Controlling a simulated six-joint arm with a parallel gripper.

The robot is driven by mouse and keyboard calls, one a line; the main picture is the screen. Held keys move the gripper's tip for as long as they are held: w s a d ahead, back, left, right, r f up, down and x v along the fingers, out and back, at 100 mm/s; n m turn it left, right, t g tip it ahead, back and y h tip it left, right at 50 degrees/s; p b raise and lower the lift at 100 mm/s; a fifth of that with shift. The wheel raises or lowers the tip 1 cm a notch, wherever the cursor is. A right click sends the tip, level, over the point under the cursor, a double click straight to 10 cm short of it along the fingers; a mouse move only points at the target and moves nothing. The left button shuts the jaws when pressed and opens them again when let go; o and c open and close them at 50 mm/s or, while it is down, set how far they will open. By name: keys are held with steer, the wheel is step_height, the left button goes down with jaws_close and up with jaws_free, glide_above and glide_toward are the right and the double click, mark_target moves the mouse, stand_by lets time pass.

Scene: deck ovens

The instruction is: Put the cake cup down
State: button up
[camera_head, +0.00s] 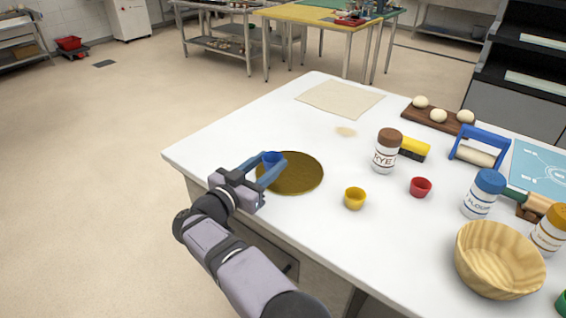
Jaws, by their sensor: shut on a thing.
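My gripper (266,168) is at the left side of the white table, with its blue fingers shut on a blue cake cup (271,157). The cup is upright over the left part of a round brown-gold disc (300,174) on the table. I cannot tell whether the cup touches the disc or hangs just above it. A yellow cup (355,198) and a red cup (420,187) stand apart on the table to the right.
A jar marked RYE (386,151) and a yellow-and-black block (414,148) stand behind the cups. A wooden bowl (499,259) and a blue-lidded jar (483,193) are at the right. A cloth (340,98) lies at the back. The table's front middle is clear.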

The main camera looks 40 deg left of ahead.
mark_target(283, 172)
steer(key=shift+w+a+f, duration=0.1)
steer(key=shift+w+f, duration=0.25)
steer(key=shift+w, duration=0.35)
steer(key=shift+w+d+f, duration=0.1)
steer(key=shift+w+f, duration=0.25)
steer(key=shift+w, duration=0.3)
steer(key=shift+w+a+f, duration=0.1)
steer(key=shift+w+f, duration=0.25)
steer(key=shift+w, duration=0.35)
steer(key=shift+w+a+f, duration=0.1)
steer(key=shift+w+f, duration=0.55)
steer(key=shift+w, duration=0.2)
steer(key=shift+w+f, duration=0.35)
steer(key=shift+f, duration=0.2)
steer(key=o, duration=1.1)
steer(key=shift+r, duration=0.1)
